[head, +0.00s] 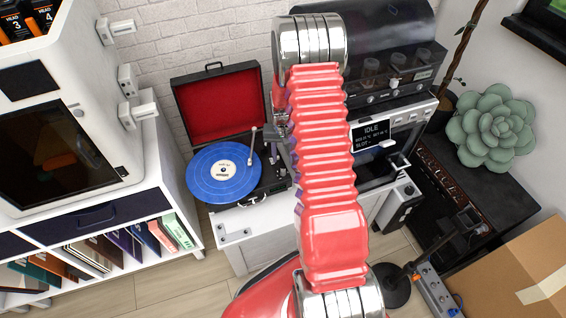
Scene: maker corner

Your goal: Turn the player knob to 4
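The record player (190,98) stands open on a white cabinet, its red-lined lid up. A blue record (224,172) lies on its platter, and the tonearm (252,146) is at the record's right side. The player's right end is partly hidden behind my red arm. I cannot make out the knob or its setting. A small grey part that looks like my gripper (281,154) shows at the player's right end, beside my arm. Its fingertips are mostly hidden or too small to read, and I cannot tell if they touch anything.
A white shelf unit (160,185) with a printer-like machine (60,150) stands at left. Behind my arm are a dark-hooded machine (410,35) and an IDLE display (371,132). A succulent (492,128), a lamp base (390,285) and a cardboard box (520,265) are at right.

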